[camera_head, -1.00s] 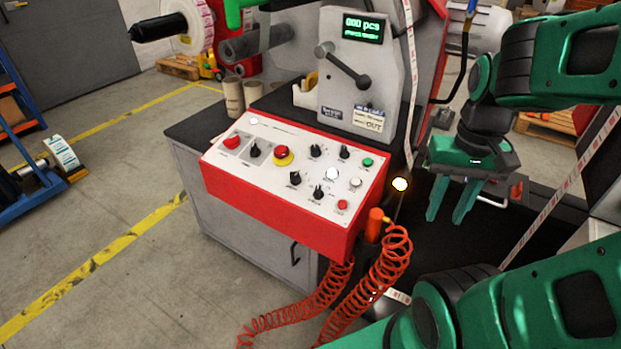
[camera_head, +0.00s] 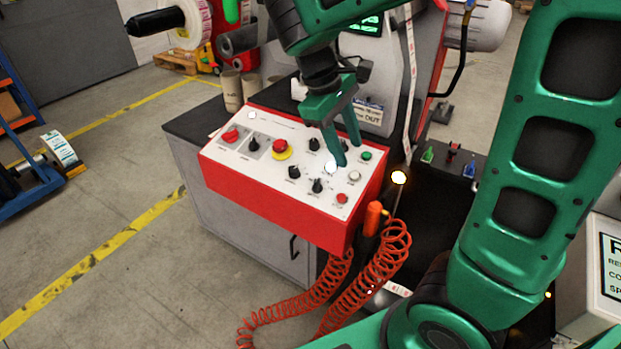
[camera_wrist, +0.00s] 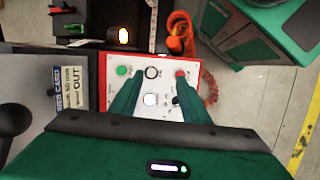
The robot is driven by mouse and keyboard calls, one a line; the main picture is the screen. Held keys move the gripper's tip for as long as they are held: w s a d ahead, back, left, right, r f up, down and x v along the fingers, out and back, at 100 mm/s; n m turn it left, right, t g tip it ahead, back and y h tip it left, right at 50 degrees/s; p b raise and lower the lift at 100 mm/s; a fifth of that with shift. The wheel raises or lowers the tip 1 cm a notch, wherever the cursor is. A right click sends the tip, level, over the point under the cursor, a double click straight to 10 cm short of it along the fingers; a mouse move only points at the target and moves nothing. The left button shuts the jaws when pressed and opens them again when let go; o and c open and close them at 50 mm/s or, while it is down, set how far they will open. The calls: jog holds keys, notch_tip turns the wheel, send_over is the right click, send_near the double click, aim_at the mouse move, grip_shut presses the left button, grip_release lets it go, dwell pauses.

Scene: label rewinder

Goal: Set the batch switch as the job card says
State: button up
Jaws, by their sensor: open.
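The red control box with a white panel (camera_head: 222,158) stands on the bench. It carries several black rotary switches, among them one at the front right (camera_head: 317,186), one at the middle (camera_head: 293,172) and one at the upper row (camera_head: 314,144). Their labels are too small to read. My gripper (camera_head: 350,154) is open, pointing down over the right part of the panel; its fingers hide some controls. The wrist view shows the green button (camera_wrist: 122,71), red button (camera_wrist: 181,73) and lit white button (camera_wrist: 150,100) around the fingers.
An orange-handled tool with a coiled red hose (camera_head: 373,218) hangs at the box's right end. A lit round lamp (camera_head: 398,178) stands nearby.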

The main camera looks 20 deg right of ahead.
aim_at(316, 182)
jog(key=w+a+f+n+h, duration=0.1)
jog(key=w+a+n, duration=0.3)
jog(key=a, duration=0.7)
jog(key=shift+n+t, duration=0.3)
jog(key=shift+t, duration=0.1)
jog(key=x, duration=1)
jog(key=shift+s+d+f, duration=0.2)
jog(key=shift+d+f, duration=0.05)
jog(key=shift+d, duration=0.05)
jog(key=shift+c, duration=0.7)
jog(key=c, duration=0.9)
